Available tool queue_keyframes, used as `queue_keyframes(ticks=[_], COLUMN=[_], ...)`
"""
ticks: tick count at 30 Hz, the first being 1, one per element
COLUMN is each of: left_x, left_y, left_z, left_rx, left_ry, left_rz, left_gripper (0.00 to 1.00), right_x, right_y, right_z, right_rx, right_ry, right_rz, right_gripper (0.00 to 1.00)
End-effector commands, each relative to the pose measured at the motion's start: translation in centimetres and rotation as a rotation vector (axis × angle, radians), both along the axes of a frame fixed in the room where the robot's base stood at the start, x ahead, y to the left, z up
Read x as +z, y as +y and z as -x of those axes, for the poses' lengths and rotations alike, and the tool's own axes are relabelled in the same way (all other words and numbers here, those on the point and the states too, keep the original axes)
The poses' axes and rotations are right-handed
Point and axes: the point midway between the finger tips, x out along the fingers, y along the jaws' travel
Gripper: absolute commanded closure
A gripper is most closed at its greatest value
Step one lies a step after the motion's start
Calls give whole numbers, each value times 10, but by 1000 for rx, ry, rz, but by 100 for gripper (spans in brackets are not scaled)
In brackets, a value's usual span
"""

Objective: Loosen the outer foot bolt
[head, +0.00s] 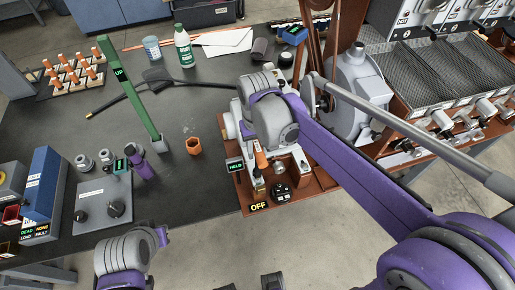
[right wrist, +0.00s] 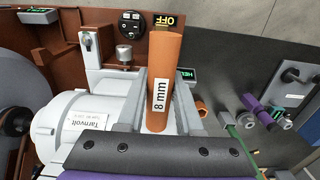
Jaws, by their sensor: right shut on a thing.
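My right gripper (head: 262,150) is shut on the orange 8 mm driver (right wrist: 160,95). In the head view the driver (head: 262,160) points down beside the motor, above a small metal fitting (head: 258,184) near the board's front edge. I cannot tell whether its tip is seated on a bolt; the outer foot bolt is not clearly visible. The white motor (right wrist: 80,118), labelled Tarnvolt, lies beside the driver in the wrist view. A display (head: 235,166) reads HELD.
The brown base board (head: 243,198) carries an OFF sign (head: 258,207) and a black dial (head: 280,192). An orange hex cup (head: 194,146) and a green post (head: 130,95) stand to the left. A rack of orange-handled tools (head: 72,78) is farther back.

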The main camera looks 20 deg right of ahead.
Motion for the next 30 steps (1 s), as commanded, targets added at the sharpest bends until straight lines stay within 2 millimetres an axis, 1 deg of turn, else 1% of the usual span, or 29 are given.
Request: queue_keyframes(ticks=[11, 30], left_x=[-1, -12], left_y=[0, 0], left_z=[0, 3], left_rx=[0, 0], left_ry=[0, 6], left_rz=[0, 0], left_gripper=[100, 100], right_x=[0, -16], right_y=[0, 0], right_z=[0, 0], right_rx=[0, 0], right_ry=[0, 0], right_rz=[0, 0], right_gripper=[100, 100])
